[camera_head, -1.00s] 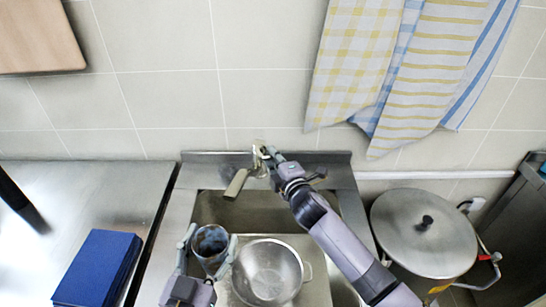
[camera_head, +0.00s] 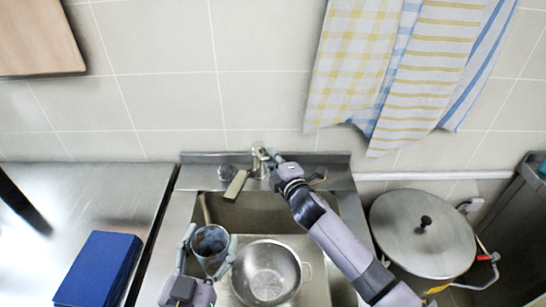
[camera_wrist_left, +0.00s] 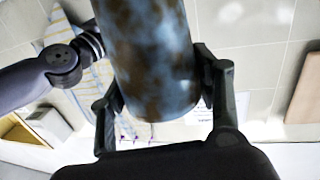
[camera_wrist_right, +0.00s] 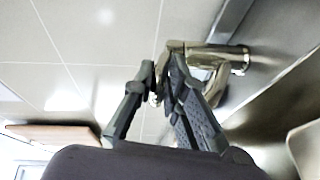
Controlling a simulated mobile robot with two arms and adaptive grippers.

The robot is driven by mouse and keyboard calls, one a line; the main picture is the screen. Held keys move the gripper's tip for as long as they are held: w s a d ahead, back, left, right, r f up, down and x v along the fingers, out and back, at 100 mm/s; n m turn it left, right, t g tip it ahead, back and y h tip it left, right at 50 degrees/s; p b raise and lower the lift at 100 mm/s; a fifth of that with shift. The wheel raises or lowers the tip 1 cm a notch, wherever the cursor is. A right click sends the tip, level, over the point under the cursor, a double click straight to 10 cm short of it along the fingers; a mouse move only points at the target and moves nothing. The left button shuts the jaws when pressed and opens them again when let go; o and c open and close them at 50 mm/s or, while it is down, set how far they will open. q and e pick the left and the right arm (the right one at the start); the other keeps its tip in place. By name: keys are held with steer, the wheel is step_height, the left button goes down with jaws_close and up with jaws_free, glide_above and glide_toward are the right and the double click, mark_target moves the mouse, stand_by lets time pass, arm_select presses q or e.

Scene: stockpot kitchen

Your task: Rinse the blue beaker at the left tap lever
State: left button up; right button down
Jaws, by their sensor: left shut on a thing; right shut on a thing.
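The blue beaker (camera_head: 210,243) is upright over the left of the sink, its open mouth showing in the head view. My left gripper (camera_head: 207,252) is shut on its sides. In the left wrist view the beaker (camera_wrist_left: 150,60) has brown blotches on its blue wall. The metal tap (camera_head: 237,184) stands at the sink's back, its spout toward the front left, with the beaker in front of it and lower left. My right gripper (camera_head: 268,160) is shut on the tap's left lever (camera_head: 257,151). The tap also shows in the right wrist view (camera_wrist_right: 215,55). No water stream is discernible.
A metal colander (camera_head: 268,273) sits right beside the beaker. A lidded stockpot (camera_head: 424,232) stands right of the sink. A blue book-like block (camera_head: 98,268) lies on the left counter. Towels (camera_head: 430,70) hang on the wall above.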

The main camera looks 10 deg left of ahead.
steer(key=shift+w+a+r, duration=0.1)
steer(key=shift+a+r, duration=0.15)
steer(key=shift+r, duration=0.55)
steer(key=c, duration=2)
jaws_free()
steer(key=shift+y, duration=0.3)
steer(key=o, duration=0.4)
steer(key=shift+f, duration=0.25)
steer(key=shift+f, duration=0.1)
steer(key=v, duration=1.2)
steer(key=shift+a, duration=0.15)
steer(key=shift+c, duration=0.2)
